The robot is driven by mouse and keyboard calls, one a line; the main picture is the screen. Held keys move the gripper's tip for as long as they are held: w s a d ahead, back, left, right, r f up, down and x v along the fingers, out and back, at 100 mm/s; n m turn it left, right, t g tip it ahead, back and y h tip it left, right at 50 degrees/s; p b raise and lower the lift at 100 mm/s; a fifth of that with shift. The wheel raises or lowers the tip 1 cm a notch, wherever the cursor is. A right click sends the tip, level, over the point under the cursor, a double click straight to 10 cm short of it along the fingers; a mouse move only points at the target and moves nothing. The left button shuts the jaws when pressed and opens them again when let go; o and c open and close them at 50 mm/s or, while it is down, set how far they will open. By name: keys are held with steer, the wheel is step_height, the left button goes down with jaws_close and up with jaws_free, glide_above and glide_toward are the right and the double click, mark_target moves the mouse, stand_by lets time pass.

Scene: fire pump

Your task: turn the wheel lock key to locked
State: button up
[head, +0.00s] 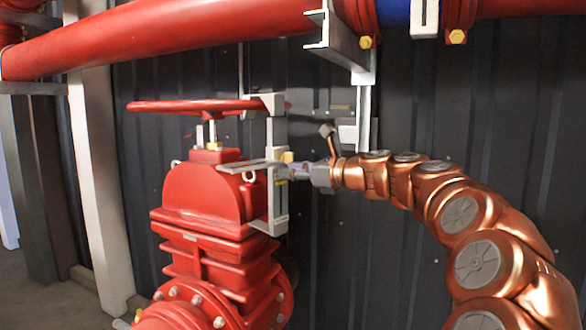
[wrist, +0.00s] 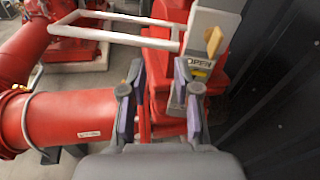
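The red handwheel (head: 195,105) sits on top of the red valve body (head: 205,190). A grey metal lock bracket (head: 278,190) stands at the right side of the wheel and valve. In the wrist view, the light grey lock plate (wrist: 210,20) carries a yellow key (wrist: 213,40) and a label reading "OPEN" (wrist: 199,62). A small yellow part (head: 287,156) shows on the bracket in the head view. My gripper (head: 300,171) is beside the bracket, on its right. In the wrist view, my gripper (wrist: 158,92) has its fingers apart, below and left of the key, with no key between them.
A large red pipe (head: 170,35) runs overhead, with a grey hanger bracket (head: 340,40) above my arm. A dark corrugated wall (head: 400,250) stands behind. In the wrist view, a red pipe (wrist: 75,120) and white rails (wrist: 115,30) lie beyond the fingers.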

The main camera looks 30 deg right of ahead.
mark_target(288, 157)
steer(key=d+r+m+t+h, duration=0.2)
steer(key=d+m, duration=0.1)
steer(key=d, duration=0.3)
steer(key=shift+w+a+f+p, duration=0.1)
steer(key=shift+w+a+p, duration=0.15)
steer(key=shift+w, duration=0.9)
steer(key=shift+w+a+p, duration=0.15)
steer(key=shift+w+a, duration=0.15)
steer(key=shift+w, duration=0.9)
steer(key=shift+w+a+f+p, duration=0.1)
steer(key=shift+w+a+p, duration=0.15)
steer(key=shift+w, duration=0.9)
steer(key=shift+r, duration=0.1)
jaws_close()
